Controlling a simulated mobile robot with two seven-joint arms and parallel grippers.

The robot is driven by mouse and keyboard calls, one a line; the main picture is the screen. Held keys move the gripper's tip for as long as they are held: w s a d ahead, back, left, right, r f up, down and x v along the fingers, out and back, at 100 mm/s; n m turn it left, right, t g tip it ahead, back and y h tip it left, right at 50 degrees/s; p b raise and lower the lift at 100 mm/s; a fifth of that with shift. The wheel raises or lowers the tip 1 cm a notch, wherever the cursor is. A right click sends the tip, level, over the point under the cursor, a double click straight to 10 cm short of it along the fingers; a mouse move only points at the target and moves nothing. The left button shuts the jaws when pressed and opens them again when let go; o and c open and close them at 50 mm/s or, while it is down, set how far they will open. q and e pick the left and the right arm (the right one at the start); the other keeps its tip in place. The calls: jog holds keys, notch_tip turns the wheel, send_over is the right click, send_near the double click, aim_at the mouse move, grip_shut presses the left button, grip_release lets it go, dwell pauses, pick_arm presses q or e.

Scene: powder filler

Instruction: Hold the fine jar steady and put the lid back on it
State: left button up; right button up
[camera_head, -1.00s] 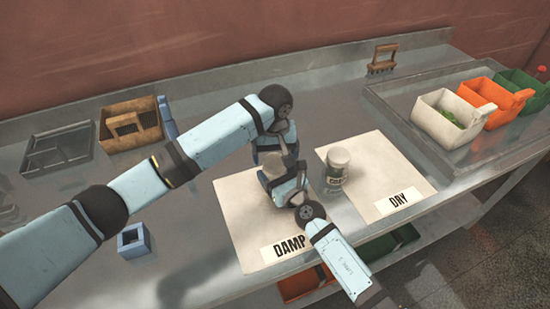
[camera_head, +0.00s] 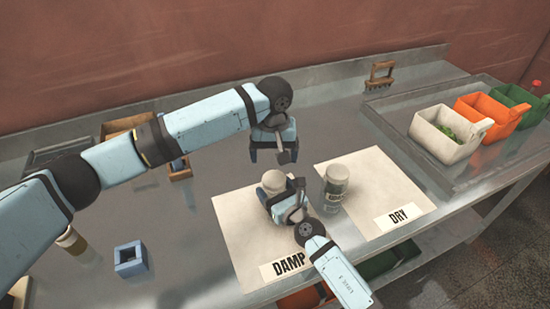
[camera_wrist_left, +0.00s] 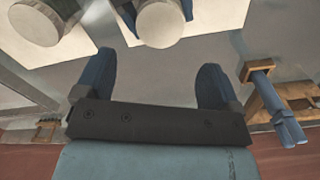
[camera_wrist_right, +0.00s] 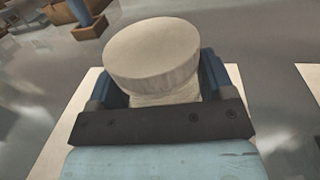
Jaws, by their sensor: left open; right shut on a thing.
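The jar on the DAMP sheet, which I take for the fine jar (camera_head: 268,183), stands upright with a pale round lid (camera_wrist_right: 152,48) seated on its top. Its label is hidden. My right gripper (camera_head: 283,200) is shut around the jar's body; its fingers (camera_wrist_right: 158,85) flank the jar below the lid. My left gripper (camera_head: 271,160) is open and empty, behind and apart from the jar. In the left wrist view its spread fingers (camera_wrist_left: 155,85) have nothing between them, and the lidded jar (camera_wrist_left: 160,22) lies beyond them.
A second lidded jar (camera_head: 336,184) with a label stands close right of the held jar, by the DRY sheet (camera_head: 385,180). A blue square holder (camera_head: 132,259) is at front left. White (camera_head: 447,135), orange and green bins stand at right. Bare metal table lies behind the sheets.

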aim_at(274, 179)
dwell(0.3)
pick_arm(q)
jog(key=shift+f, duration=4)
jog(key=c, duration=0.9)
jog(key=m, duration=0.5)
jog(key=shift+c, duration=0.2)
jog(key=m, duration=0.8)
jog(key=shift+m, duration=0.3)
jog(key=m, duration=0.4)
jog(key=o, duration=1)
